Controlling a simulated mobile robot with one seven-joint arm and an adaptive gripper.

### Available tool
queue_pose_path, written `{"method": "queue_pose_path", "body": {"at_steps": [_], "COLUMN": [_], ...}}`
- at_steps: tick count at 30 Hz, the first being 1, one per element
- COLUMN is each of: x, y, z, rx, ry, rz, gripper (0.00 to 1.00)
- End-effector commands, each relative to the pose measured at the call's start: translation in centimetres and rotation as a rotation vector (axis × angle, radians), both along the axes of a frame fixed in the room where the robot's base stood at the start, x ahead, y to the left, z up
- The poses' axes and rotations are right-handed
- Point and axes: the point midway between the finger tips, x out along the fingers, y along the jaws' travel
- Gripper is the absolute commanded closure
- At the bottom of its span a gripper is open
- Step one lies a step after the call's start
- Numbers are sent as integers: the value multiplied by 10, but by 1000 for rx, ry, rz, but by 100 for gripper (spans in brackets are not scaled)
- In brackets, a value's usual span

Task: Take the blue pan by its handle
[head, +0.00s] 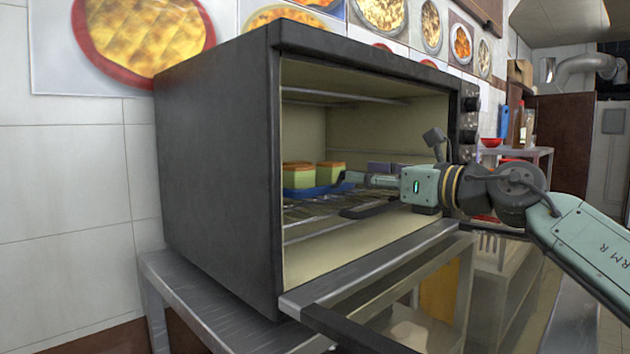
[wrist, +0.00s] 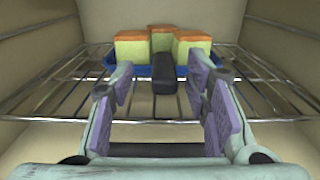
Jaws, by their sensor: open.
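The blue pan (wrist: 144,70) sits on the wire rack inside the open oven; its blue side also shows in the head view (head: 312,191). Several green blocks with orange tops (wrist: 191,48) stand in it. Its dark handle (wrist: 164,82) points toward the wrist camera. My gripper (head: 349,195) reaches in through the oven's open front. In the wrist view its purple-padded fingers (wrist: 160,80) are spread apart, and the handle's near end shows between the fingertips, with a gap on each side. In the head view, the handle is not clearly visible behind the fingers.
The wire rack (wrist: 62,82) spans the oven (head: 215,170); its walls enclose my gripper at the sides. The oven door (head: 385,280) is lowered in front, below my arm. The oven stands on a metal table (head: 205,305).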

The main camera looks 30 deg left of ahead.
Motion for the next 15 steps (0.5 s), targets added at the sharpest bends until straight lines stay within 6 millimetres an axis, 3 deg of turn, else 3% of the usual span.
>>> {"method": "queue_pose_path", "body": {"at_steps": [1,7,15], "x": [4,15,17], "y": [9,33,37], "z": [8,5,2], "rx": [1,-1,0], "ry": [2,0,-1], "rz": [4,2,0], "gripper": [57,57,57]}}
